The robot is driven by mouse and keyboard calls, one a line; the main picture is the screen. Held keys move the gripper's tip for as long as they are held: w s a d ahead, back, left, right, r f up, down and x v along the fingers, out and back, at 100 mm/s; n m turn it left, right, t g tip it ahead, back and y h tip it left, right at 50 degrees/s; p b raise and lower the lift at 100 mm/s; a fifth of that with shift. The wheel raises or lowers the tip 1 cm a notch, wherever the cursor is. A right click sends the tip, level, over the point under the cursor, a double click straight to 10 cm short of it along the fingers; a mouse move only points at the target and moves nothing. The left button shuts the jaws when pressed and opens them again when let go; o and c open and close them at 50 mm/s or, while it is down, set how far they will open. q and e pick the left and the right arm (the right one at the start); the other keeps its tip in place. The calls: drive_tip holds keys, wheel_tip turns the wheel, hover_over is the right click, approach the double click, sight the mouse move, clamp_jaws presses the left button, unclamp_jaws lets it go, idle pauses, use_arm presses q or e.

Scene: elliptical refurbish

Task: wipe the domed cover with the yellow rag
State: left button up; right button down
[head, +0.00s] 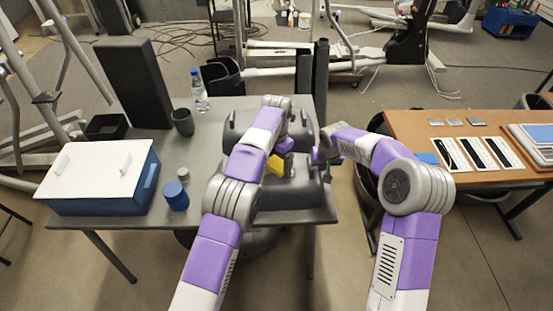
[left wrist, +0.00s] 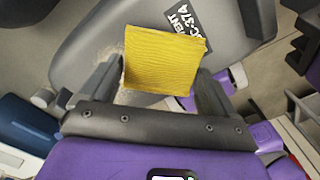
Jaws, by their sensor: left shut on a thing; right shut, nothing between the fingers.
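The yellow rag (head: 275,165) is in my left gripper (head: 283,150), over the grey domed cover (head: 290,195) on the table. In the left wrist view the rag (left wrist: 162,60) sits between the two fingers of my left gripper (left wrist: 160,80), against or just above the grey cover (left wrist: 85,45). A pale dusty patch shows on the cover beside the rag. A dark label with white letters is partly hidden by the rag. My right gripper (head: 318,157) is shut and empty at the right side of the cover. My left arm hides part of the cover.
On the grey table (head: 150,225) stand a blue box with a white lid (head: 105,175), a blue jar (head: 175,195), a dark cup (head: 183,121), a bottle (head: 199,90) and a tall dark panel (head: 135,80). A wooden table (head: 470,185) stands at right.

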use_arm(q)
drive_tip(key=shift+f, duration=1.05)
